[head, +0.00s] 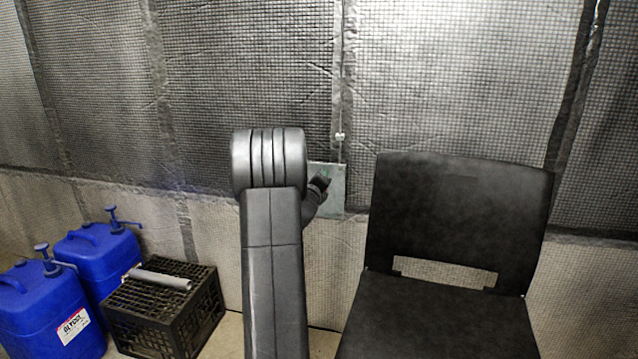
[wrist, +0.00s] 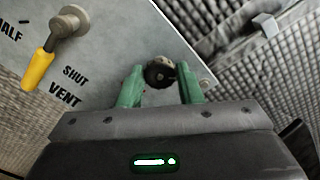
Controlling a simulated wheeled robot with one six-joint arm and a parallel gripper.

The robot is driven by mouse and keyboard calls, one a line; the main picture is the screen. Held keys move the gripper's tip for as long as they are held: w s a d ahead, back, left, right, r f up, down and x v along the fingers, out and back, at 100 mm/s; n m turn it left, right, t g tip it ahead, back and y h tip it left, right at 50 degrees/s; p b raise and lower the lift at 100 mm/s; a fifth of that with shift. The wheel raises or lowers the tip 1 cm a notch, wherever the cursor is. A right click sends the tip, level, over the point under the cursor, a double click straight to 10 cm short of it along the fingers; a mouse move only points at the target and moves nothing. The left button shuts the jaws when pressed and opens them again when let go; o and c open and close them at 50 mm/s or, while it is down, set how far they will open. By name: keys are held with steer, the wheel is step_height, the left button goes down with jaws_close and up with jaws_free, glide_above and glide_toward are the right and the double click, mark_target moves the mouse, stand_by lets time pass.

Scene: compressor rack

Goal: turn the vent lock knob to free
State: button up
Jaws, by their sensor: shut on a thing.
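The vent lock knob (wrist: 159,75) is a small round dark knob near the edge of a grey metal panel (wrist: 112,45), seen in the wrist view. My gripper (wrist: 161,84) has its two green fingers on either side of the knob and is shut on it. The fingers and gripper body hide the lower part of the knob and any marks there. To its left on the panel is a vent lever with a yellow handle (wrist: 39,71), its tip down near the words SHUT and VENT. In the head view the panel (head: 337,201) is mostly behind my arm.
A black chair (head: 460,220) stands close at the right of the panel. A black crate (head: 190,315) with a grey cylinder (head: 160,279) on it and blue jugs (head: 97,255) stand on the floor at the left. Quilted covering lines the wall behind.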

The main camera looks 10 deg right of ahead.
steer(key=shift+n+p, duration=1)
steer(key=shift+n, duration=3.8)
steer(key=o, duration=1)
steer(key=shift+s+a, duration=0.1)
steer(key=p+v, duration=0.1)
steer(key=v, duration=1.2)
steer(key=shift+s, duration=0.3)
